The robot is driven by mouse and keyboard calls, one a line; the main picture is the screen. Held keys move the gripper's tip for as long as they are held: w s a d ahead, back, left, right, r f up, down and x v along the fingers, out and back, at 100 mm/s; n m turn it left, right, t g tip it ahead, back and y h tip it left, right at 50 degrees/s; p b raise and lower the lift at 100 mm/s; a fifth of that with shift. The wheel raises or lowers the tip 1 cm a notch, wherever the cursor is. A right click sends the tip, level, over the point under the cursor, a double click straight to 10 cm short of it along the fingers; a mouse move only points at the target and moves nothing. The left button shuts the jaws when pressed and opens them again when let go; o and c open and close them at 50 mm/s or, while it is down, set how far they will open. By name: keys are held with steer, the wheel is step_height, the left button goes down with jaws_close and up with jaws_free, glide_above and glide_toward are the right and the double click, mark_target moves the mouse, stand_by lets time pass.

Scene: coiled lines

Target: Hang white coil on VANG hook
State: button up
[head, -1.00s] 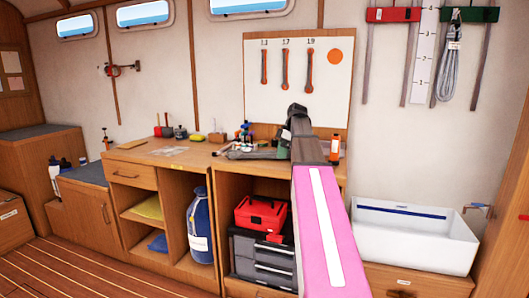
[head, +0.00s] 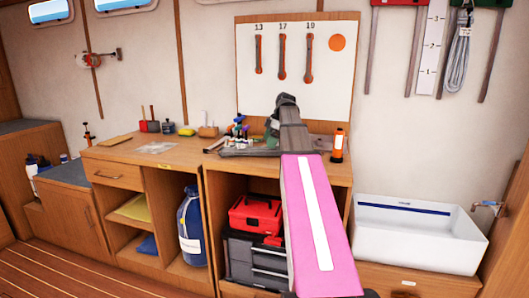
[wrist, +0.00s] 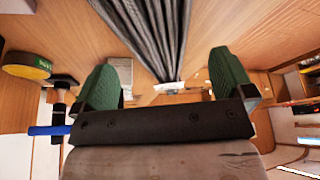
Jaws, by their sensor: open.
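My gripper (wrist: 165,80) is open, its two green fingers well apart in the wrist view. A grey bundle of line (wrist: 160,35) with a white tag runs from the top edge towards the gap between the fingers; I cannot tell whether it touches them. In the head view my arm reaches over the workbench and hides most of the gripper. A pale grey coil (head: 459,60) with a white tag hangs on the wall at upper right, below a green board (head: 480,3). No coil clearly shows as white, and no VANG label is readable.
The workbench (head: 110,152) carries bottles (head: 239,128), an orange-and-black tube (head: 337,147) and small tools. A white sink (head: 415,235) stands right of it. A red board (head: 400,2) is on the wall. Wooden floor (head: 60,270) is clear at lower left.

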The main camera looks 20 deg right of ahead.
mark_target(265, 149)
steer(key=shift+x, duration=2.55)
steer(key=shift+w+a, duration=0.1)
steer(key=shift+w, duration=0.05)
steer(key=shift+c, duration=0.4)
steer(key=c, duration=1.3)
steer(key=shift+r, duration=0.1)
